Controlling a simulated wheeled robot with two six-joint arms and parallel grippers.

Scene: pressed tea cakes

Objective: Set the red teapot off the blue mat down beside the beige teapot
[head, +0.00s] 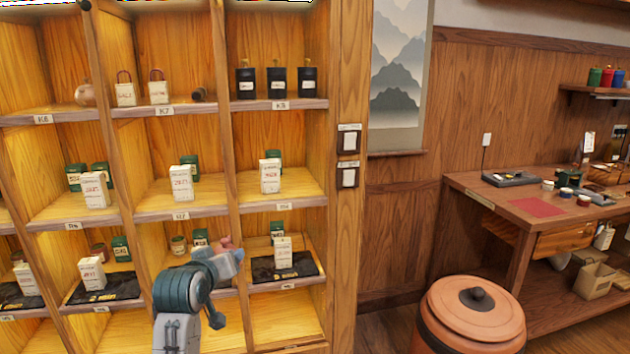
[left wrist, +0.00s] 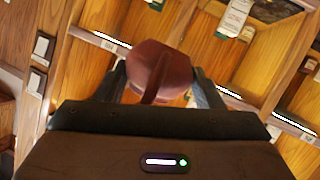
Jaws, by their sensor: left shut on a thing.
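The red teapot (left wrist: 165,65) is held between the two fingers of my left gripper (left wrist: 160,84) in the left wrist view. In the head view only a small part of the red teapot (head: 225,243) shows above my left gripper (head: 231,257), in front of the lower middle shelf compartment. A round beige pot (head: 85,94), which looks like the beige teapot, sits on the upper left shelf. The mats on the lower shelves, such as the one at right (head: 262,273), look dark; I cannot tell which is the blue mat. My right gripper is out of view.
The shelf unit has upright dividers (head: 220,60) and labelled edges. Boxes and tins stand in most compartments, with paper bags (head: 125,93) and black packets (head: 278,83) on the upper shelf. A lidded orange bin (head: 450,320) and a wooden desk (head: 490,190) stand at right.

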